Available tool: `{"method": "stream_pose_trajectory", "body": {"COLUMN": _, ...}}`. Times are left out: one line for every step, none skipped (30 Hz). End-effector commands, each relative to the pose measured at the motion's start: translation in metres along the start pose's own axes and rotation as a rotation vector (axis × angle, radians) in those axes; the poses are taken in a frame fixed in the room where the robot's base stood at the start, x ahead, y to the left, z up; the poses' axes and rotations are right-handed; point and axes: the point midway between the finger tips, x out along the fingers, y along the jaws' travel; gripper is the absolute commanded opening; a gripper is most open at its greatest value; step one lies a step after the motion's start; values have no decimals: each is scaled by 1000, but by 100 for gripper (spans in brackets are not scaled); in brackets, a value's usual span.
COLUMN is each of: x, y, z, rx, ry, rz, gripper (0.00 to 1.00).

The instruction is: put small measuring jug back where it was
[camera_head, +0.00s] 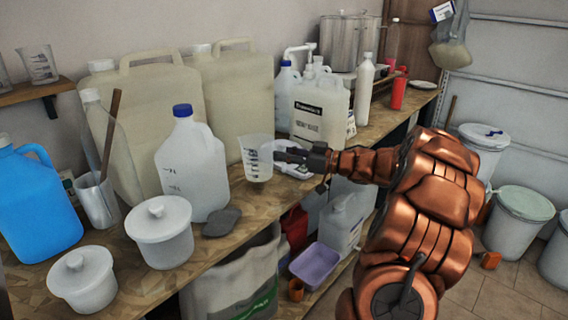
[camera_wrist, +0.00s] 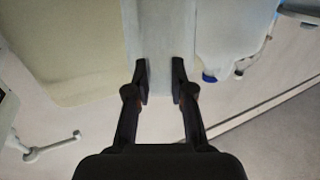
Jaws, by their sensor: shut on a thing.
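The small measuring jug (camera_head: 257,160), clear with dark graduation marks, is upright at my gripper's tips in the head view. My gripper (camera_head: 284,156) is shut on its right side and holds it near the bench's front edge, in front of a large beige canister. Whether the jug's base touches anything is hard to tell. In the wrist view, my gripper (camera_wrist: 160,82) has its two black fingers on either side of a pale grey, see-through band, which seems to be the jug. Another clear measuring jug (camera_head: 39,66) stands on the wall shelf at upper left.
A white jug with a blue cap (camera_head: 192,165) stands close left of the held jug. Beige canisters (camera_head: 236,90) stand behind. Lidded white tubs (camera_head: 160,232) and a grey flat piece (camera_head: 222,222) lie further left. A labelled white container (camera_head: 320,110) stands behind my gripper.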

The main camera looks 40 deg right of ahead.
Motion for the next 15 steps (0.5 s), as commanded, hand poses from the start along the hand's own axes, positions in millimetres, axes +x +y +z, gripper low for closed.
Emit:
{"method": "stream_pose_trajectory", "body": {"x": 3, "y": 2, "z": -1, "rx": 0, "ry": 1, "rz": -1, "gripper": 0}}
{"method": "stream_pose_trajectory", "body": {"x": 5, "y": 4, "z": 0, "rx": -1, "ry": 1, "rz": -2, "gripper": 0}}
{"method": "stream_pose_trajectory", "body": {"x": 5, "y": 5, "z": 2, "rx": 1, "ry": 1, "rz": -1, "gripper": 0}}
{"method": "stream_pose_trajectory", "body": {"x": 4, "y": 5, "z": 6, "rx": 2, "ry": 3, "rz": 0, "gripper": 0}}
{"method": "stream_pose_trajectory", "body": {"x": 4, "y": 5, "z": 10, "rx": 4, "ry": 4, "rz": 1, "gripper": 0}}
{"method": "stream_pose_trajectory", "body": {"x": 4, "y": 4, "z": 17, "rx": 5, "ry": 3, "rz": -1, "gripper": 0}}
{"method": "stream_pose_trajectory", "body": {"x": 5, "y": 4, "z": 21, "rx": 5, "ry": 3, "rz": -1, "gripper": 0}}
{"method": "stream_pose_trajectory", "body": {"x": 5, "y": 4, "z": 25, "rx": 5, "ry": 4, "rz": -1, "gripper": 0}}
{"method": "stream_pose_trajectory", "body": {"x": 4, "y": 4, "z": 29, "rx": 6, "ry": 4, "rz": -1, "gripper": 0}}
{"method": "stream_pose_trajectory", "body": {"x": 4, "y": 4, "z": 32, "rx": 5, "ry": 4, "rz": -1, "gripper": 0}}
{"method": "stream_pose_trajectory", "body": {"x": 4, "y": 4, "z": 34, "rx": 4, "ry": 4, "rz": -1, "gripper": 0}}
{"method": "stream_pose_trajectory", "body": {"x": 4, "y": 4, "z": 35, "rx": 3, "ry": 3, "rz": -1, "gripper": 0}}
{"method": "stream_pose_trajectory", "body": {"x": 4, "y": 4, "z": 36, "rx": 2, "ry": 3, "rz": -1, "gripper": 0}}
{"method": "stream_pose_trajectory", "body": {"x": 4, "y": 4, "z": 36, "rx": 1, "ry": 2, "rz": -1, "gripper": 0}}
{"method": "stream_pose_trajectory", "body": {"x": 4, "y": 4, "z": 36, "rx": 1, "ry": 2, "rz": -1, "gripper": 0}}
